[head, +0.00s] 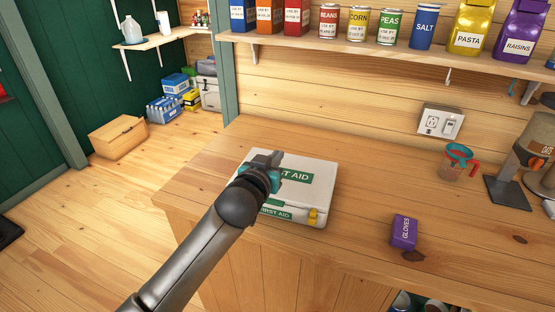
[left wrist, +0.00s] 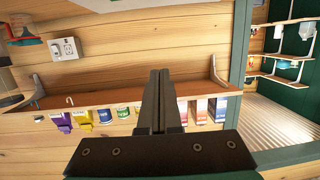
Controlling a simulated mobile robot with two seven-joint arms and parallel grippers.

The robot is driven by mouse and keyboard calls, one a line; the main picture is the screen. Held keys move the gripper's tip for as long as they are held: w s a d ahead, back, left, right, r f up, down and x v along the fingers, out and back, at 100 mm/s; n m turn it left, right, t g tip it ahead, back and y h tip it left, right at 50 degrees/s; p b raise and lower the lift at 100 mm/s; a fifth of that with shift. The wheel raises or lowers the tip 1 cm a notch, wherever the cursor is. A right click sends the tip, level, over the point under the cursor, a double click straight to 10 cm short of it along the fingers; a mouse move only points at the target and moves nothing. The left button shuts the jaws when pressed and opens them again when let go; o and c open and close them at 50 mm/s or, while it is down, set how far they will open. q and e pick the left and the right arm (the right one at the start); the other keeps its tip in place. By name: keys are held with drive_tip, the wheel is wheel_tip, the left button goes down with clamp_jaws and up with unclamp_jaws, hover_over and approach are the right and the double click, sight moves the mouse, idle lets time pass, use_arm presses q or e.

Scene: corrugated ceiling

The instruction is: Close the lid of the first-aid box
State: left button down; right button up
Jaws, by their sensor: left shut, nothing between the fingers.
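The white first-aid box (head: 318,185) lies on the wooden counter in the head view, with green "FIRST AID" labels on its top and front. Its lid lies flat on the box and looks down. A yellow latch (head: 313,217) shows at its front right corner. My left gripper (head: 268,160) is over the lid's left part and hides some of it; I cannot tell whether it touches. Its fingers are shut and empty, as the left wrist view (left wrist: 158,100) also shows. In that view a white edge with green shows at the top. My right gripper is not in view.
A purple gloves box (head: 403,231) lies to the right on the counter (head: 360,210). A measuring cup (head: 457,163) and a grey and orange appliance (head: 530,155) stand farther right. A shelf (head: 350,47) with cans and bags runs above. The counter between box and wall is clear.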

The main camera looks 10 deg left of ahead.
sight(273, 204)
use_arm(q)
drive_tip(key=s+f+t+b, duration=0.1)
drive_tip(key=f+b, duration=0.3)
drive_tip(key=s+f+t+b, duration=0.1)
drive_tip(key=s+f+b, duration=0.1)
drive_tip(key=f+b, duration=0.1)
drive_tip(key=s+f+t+b, duration=0.1)
drive_tip(key=f+b, duration=0.3)
drive_tip(key=b, duration=0.1)
drive_tip(key=shift+s+a+f+t, duration=0.15)
drive_tip(key=shift+a+f+t, duration=0.15)
drive_tip(key=shift+f+b, duration=0.25)
drive_tip(key=shift+b, duration=0.1)
drive_tip(key=shift+f, duration=0.35)
drive_tip(key=shift+s+f, duration=0.1)
drive_tip(key=shift+f, duration=0.1)
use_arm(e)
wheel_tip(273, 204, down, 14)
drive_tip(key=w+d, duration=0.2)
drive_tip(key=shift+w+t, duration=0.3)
